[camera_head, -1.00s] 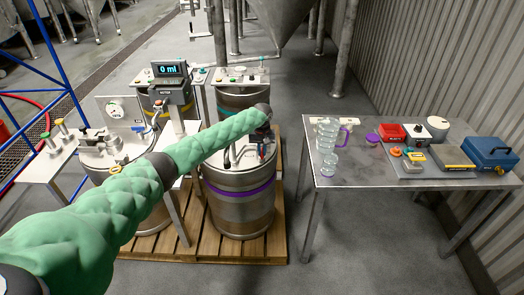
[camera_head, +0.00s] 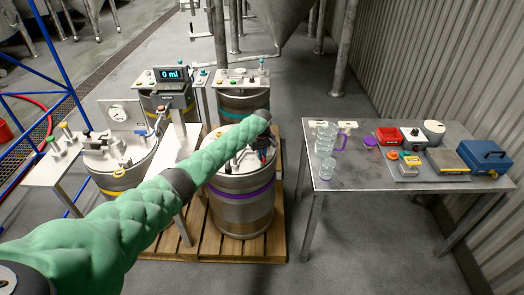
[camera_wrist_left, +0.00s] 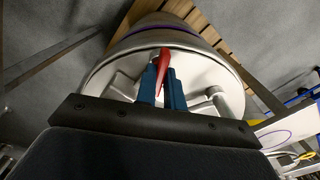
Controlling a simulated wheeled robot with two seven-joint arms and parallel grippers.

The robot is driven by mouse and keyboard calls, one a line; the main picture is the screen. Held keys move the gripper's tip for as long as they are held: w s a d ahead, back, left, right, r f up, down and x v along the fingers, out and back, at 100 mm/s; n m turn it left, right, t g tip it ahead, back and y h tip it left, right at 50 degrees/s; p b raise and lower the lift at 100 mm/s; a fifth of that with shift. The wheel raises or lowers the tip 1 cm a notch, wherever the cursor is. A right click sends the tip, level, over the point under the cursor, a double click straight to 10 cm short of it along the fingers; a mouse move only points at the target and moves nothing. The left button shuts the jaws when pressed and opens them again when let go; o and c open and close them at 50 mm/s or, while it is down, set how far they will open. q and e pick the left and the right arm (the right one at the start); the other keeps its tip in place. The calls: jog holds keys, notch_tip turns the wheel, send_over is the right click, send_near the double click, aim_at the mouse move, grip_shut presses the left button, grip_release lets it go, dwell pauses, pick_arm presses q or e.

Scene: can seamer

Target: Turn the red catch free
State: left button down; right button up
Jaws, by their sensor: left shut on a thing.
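The red catch (camera_wrist_left: 165,60) stands on the pale round lid (camera_wrist_left: 205,72) of a steel keg in the left wrist view. My left gripper (camera_wrist_left: 160,78) has its blue fingers shut on the catch, whose red tip shows beyond them. In the head view my green left arm reaches across to the keg with the purple band (camera_head: 243,192). The left gripper (camera_head: 264,148) is low over that keg's top there, and the catch is too small and covered to make out clearly. My right gripper is in neither view.
The keg stands on a wooden pallet (camera_head: 200,238) beside other kegs. A post with a "0 ml" display (camera_head: 174,73) rises just left of it. A steel table (camera_head: 340,180) with a clear jug (camera_head: 325,138) and several tools stands right. Bare floor lies between.

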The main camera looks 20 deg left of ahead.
pick_arm(q)
jog(key=n+p, duration=0.2)
jog(key=shift+d+r+n, duration=0.1)
jog(key=shift+r+n, duration=0.1)
jog(key=shift+n, duration=0.2)
jog(key=n+p, duration=0.4)
jog(key=n, duration=0.3)
jog(key=shift+f, duration=0.1)
jog(key=shift+n+p, duration=0.35)
jog(key=shift+n, duration=0.85)
jog(key=shift+f, duration=0.1)
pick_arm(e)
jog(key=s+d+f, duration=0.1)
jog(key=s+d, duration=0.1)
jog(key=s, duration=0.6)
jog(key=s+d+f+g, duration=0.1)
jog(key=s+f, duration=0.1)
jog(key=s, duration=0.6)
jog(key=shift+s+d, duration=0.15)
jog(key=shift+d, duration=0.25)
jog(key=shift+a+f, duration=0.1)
pick_arm(q)
jog(key=c, duration=1.5)
grip_release()
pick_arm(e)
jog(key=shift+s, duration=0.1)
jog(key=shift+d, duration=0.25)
